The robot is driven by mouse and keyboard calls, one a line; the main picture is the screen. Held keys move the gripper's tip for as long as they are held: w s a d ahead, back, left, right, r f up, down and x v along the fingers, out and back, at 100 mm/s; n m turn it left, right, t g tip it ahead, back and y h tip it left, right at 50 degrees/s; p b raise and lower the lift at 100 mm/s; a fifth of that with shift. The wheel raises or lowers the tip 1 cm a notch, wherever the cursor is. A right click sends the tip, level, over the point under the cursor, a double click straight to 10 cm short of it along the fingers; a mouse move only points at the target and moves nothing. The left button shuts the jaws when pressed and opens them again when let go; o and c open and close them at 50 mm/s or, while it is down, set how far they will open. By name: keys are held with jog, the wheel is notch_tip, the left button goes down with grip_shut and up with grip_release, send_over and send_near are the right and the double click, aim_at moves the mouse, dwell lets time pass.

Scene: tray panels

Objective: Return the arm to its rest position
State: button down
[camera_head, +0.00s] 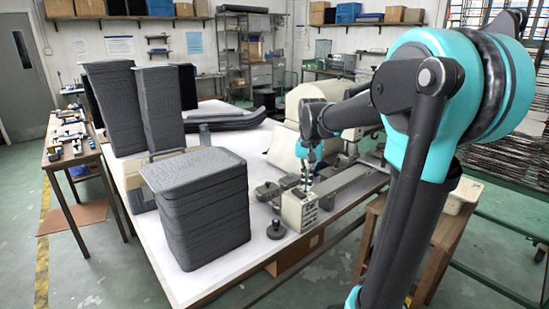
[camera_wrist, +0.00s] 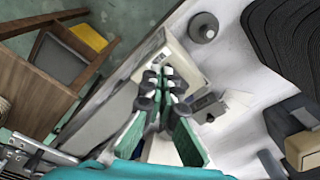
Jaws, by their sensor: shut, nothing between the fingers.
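My arm (camera_head: 420,130) rises at the right of the head view and reaches left over the white table. My gripper (camera_head: 306,186) points down at the arm's far end, above or just in front of a small pale box-shaped machine part (camera_head: 300,210). In the wrist view my gripper (camera_wrist: 162,76) has its fingers close together with nothing held between them. The pale part (camera_wrist: 185,58) lies beyond the fingertips there. I cannot tell whether the fingertips touch it.
A stack of grey panels (camera_head: 200,215) stands on the white table (camera_head: 185,283) left of my gripper, with taller stacks (camera_head: 115,105) behind. A dark round knob-like piece (camera_head: 276,231) is near the table edge. A wooden stand (camera_head: 445,235) is at right.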

jog(key=s+d+f+n+t, duration=0.3)
jog(key=s+f+n, duration=0.1)
jog(key=s+f, duration=1.2)
jog(key=s, duration=0.3)
jog(key=shift+f+t, duration=0.25)
jog(key=shift+t, duration=0.05)
dwell(0.6)
